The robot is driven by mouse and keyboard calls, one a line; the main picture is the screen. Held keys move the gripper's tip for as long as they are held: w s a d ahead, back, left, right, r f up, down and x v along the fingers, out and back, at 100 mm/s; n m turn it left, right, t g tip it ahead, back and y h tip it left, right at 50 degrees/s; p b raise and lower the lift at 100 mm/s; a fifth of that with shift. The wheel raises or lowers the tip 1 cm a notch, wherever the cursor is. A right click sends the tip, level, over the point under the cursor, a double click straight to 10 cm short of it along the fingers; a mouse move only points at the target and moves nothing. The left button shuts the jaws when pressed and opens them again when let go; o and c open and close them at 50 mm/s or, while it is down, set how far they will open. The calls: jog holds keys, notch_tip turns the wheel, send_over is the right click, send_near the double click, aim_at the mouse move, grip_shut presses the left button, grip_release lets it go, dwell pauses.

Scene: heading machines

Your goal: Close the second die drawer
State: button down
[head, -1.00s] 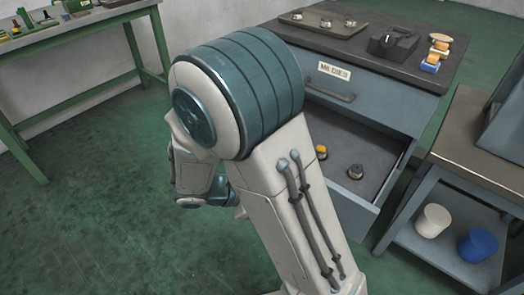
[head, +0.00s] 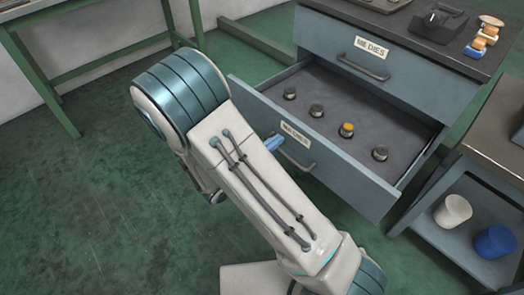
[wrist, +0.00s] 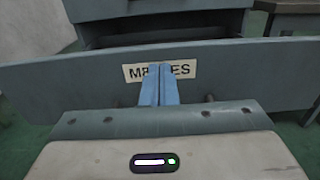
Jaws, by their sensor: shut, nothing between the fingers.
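The second die drawer (head: 352,182) is pulled out of the grey cabinet below the closed top drawer (head: 412,82). Its front has a white label and a bar handle (head: 300,160). Several small round dies lie inside, one with a yellow top (head: 347,130). My gripper (head: 273,143) is at the drawer's front, beside the label. In the wrist view the blue fingers of my gripper (wrist: 159,85) are together and empty, in front of the label on the drawer front (wrist: 60,85). The fingers hide the label's middle. I cannot tell whether they touch the front.
A grey side bench (head: 500,125) stands close at the right, with a white tub (head: 453,211) and a blue tub (head: 495,242) on its lower shelf. A green table (head: 85,40) stands at the back left. The green floor at left is clear.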

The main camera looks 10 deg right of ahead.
aim_at(290, 131)
jog(key=x, duration=0.6)
jog(key=shift+w+d+b, duration=0.2)
jog(key=shift+d+b, duration=0.05)
jog(key=shift+b, duration=0.15)
